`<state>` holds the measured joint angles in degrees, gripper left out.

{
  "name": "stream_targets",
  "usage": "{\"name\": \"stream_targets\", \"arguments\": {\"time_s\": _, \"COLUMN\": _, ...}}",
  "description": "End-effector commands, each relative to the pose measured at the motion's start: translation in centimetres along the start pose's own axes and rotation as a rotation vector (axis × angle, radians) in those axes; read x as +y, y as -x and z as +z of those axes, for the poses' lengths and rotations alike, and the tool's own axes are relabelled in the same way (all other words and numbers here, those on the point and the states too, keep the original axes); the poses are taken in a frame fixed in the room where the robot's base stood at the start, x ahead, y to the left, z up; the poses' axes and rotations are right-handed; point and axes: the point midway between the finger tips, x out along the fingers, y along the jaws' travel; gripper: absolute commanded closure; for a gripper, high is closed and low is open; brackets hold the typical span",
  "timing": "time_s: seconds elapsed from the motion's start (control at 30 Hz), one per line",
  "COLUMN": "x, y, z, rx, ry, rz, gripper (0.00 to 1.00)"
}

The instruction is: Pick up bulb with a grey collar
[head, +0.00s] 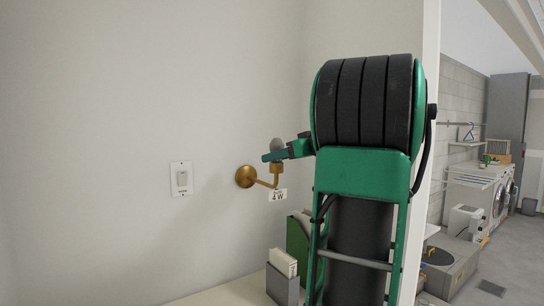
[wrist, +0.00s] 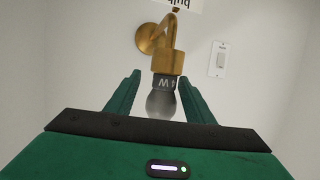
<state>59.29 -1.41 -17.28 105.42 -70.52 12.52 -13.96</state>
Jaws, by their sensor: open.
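The bulb with a grey collar (wrist: 162,103) sits in the socket of a brass wall lamp (wrist: 168,60), which shows upside down in the wrist view. My gripper (wrist: 160,86) is open, with one green finger on each side of the bulb and a gap visible on both sides. In the head view the bulb (head: 277,144) stands upright on top of the brass lamp (head: 246,176), partly hidden by my gripper (head: 284,151). A label reading "4 W" hangs below the socket.
A white light switch (head: 181,179) is on the wall left of the lamp. Below, a green file holder (head: 297,238) and a grey box with papers (head: 283,285) stand on a pale surface. A laundry area with washers (head: 500,195) lies beyond the wall edge at right.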

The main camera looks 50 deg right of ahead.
Motion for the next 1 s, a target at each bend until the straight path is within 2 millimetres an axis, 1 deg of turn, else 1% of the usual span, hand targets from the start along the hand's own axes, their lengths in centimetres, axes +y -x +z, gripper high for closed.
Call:
{"name": "stream_targets", "arguments": {"time_s": 0.1, "x": -0.6, "y": -1.8, "z": 0.2, "rx": -0.001, "ry": 0.000, "rz": -0.005, "gripper": 0.52}}
{"name": "stream_targets", "arguments": {"time_s": 0.2, "x": -0.7, "y": -3.1, "z": 0.2, "rx": -0.001, "ry": 0.001, "rz": -0.004, "gripper": 0.52}}
{"name": "stream_targets", "arguments": {"time_s": 0.3, "x": -0.6, "y": -4.0, "z": 0.2, "rx": -0.001, "ry": 0.001, "rz": -0.003, "gripper": 0.52}}
{"name": "stream_targets", "arguments": {"time_s": 0.4, "x": -0.6, "y": -4.3, "z": 0.2, "rx": -0.001, "ry": 0.001, "rz": -0.002, "gripper": 0.52}}
{"name": "stream_targets", "arguments": {"time_s": 0.6, "x": -0.6, "y": -4.3, "z": 0.2, "rx": -0.001, "ry": 0.001, "rz": -0.002, "gripper": 0.52}}
{"name": "stream_targets", "arguments": {"time_s": 0.77, "x": -0.7, "y": -4.4, "z": 0.2, "rx": -0.001, "ry": 0.001, "rz": -0.002, "gripper": 0.90}}
{"name": "stream_targets", "arguments": {"time_s": 0.8, "x": -0.7, "y": -4.4, "z": 0.2, "rx": -0.001, "ry": 0.001, "rz": -0.002, "gripper": 0.94}}
{"name": "stream_targets", "arguments": {"time_s": 1.0, "x": -0.7, "y": -4.4, "z": 0.2, "rx": -0.001, "ry": 0.001, "rz": -0.003, "gripper": 0.94}}
